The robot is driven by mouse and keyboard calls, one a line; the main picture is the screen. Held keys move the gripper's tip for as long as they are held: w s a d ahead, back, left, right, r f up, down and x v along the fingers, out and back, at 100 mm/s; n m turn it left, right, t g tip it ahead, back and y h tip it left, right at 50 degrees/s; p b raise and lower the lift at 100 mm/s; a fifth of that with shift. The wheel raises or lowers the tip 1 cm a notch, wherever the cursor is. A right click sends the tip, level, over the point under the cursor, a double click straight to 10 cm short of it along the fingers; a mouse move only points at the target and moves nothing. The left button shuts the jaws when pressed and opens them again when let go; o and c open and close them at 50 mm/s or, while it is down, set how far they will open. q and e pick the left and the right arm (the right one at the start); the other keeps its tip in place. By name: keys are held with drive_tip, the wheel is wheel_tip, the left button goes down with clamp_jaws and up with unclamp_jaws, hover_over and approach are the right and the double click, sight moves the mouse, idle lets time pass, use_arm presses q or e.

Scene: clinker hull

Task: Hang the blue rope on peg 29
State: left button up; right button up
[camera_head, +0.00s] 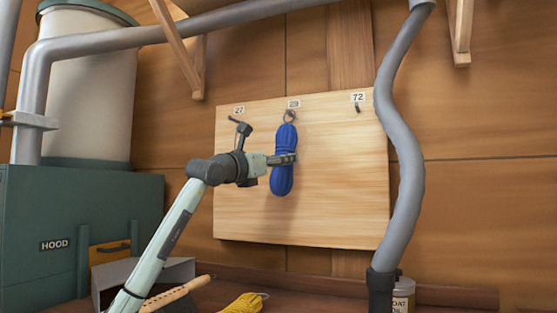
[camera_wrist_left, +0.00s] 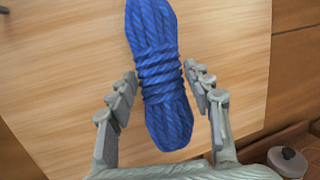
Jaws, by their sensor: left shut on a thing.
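The blue rope (camera_head: 283,172) is a coiled bundle with a wrapped middle and a small ring (camera_head: 290,116) at its top. It hangs upright in front of a pale wooden board (camera_head: 335,190). The ring is just below the middle label (camera_head: 293,103), whose number is too small to read surely. The peg there is hidden or merges with the ring, so I cannot tell whether the ring is around it. My left gripper (camera_head: 284,160) is shut on the rope's middle. In the left wrist view its fingers flank the rope (camera_wrist_left: 160,75). My right gripper is not in view.
Peg 27 (camera_head: 235,119) is at the board's left, peg 72 (camera_head: 357,107) at its right. A grey hose (camera_head: 408,150) hangs before the board's right edge. A green hood box (camera_head: 60,215) stands left. Below lie a yellow rope (camera_head: 243,303) and an oil can (camera_head: 404,294).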

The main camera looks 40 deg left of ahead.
use_arm(q)
drive_tip(key=shift+r, duration=0.1)
drive_tip(key=o, duration=1.4)
drive_tip(key=s+f, duration=0.2)
drive_tip(key=s, duration=0.9)
drive_tip(key=shift+s+a+f, duration=0.15)
drive_tip(key=shift+s, duration=0.25)
